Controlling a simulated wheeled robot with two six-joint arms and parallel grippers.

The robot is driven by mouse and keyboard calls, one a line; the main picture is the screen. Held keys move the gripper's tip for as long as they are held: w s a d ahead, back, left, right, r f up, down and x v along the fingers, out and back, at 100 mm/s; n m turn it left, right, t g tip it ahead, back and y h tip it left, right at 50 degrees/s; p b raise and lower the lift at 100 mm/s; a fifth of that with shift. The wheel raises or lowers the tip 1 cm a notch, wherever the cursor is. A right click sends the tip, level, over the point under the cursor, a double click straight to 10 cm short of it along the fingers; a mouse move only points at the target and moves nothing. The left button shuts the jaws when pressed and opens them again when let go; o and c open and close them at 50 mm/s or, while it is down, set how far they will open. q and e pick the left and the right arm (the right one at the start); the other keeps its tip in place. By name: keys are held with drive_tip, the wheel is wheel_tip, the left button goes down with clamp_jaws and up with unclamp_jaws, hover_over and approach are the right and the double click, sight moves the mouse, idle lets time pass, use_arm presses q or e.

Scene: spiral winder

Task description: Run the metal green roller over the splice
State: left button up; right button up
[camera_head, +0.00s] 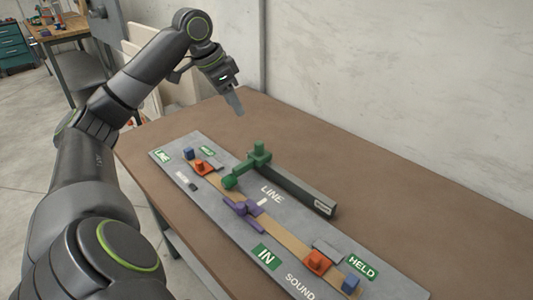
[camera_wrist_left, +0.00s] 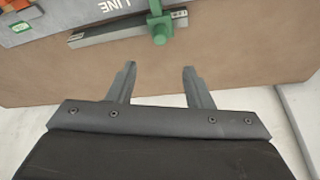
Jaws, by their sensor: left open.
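The green roller (camera_head: 247,167) sits near the left end of a dark rail (camera_head: 298,192) on the grey board (camera_head: 345,253). It has an upright knob, and its rounded end reaches toward a tan strip (camera_head: 283,237). It also shows in the left wrist view (camera_wrist_left: 159,25), beyond my fingertips. A purple piece (camera_head: 243,207) sits across the middle of the strip; I cannot tell the splice itself apart there. My left gripper (camera_head: 238,108) is open and empty, above the table's far-left part, behind the roller and apart from it. My right gripper is not in view.
An orange block (camera_head: 204,167) and a blue block (camera_head: 189,154) stand at the strip's left end. Another orange block (camera_head: 317,262) and blue block (camera_head: 351,284) stand at its right end, beside a grey plate (camera_head: 327,250). The brown table (camera_head: 400,200) behind the board is clear up to the wall.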

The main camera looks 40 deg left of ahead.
use_arm(q)
approach(257, 143)
drive_tip(key=x, duration=1)
drive_tip(key=shift+b, duration=0.4)
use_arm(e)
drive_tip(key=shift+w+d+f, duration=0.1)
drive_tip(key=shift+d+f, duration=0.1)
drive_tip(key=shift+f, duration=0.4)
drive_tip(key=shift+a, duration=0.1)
use_arm(q)
drive_tip(key=shift+c, duration=1)
drive_tip(key=c, duration=0.7)
clamp_jaws()
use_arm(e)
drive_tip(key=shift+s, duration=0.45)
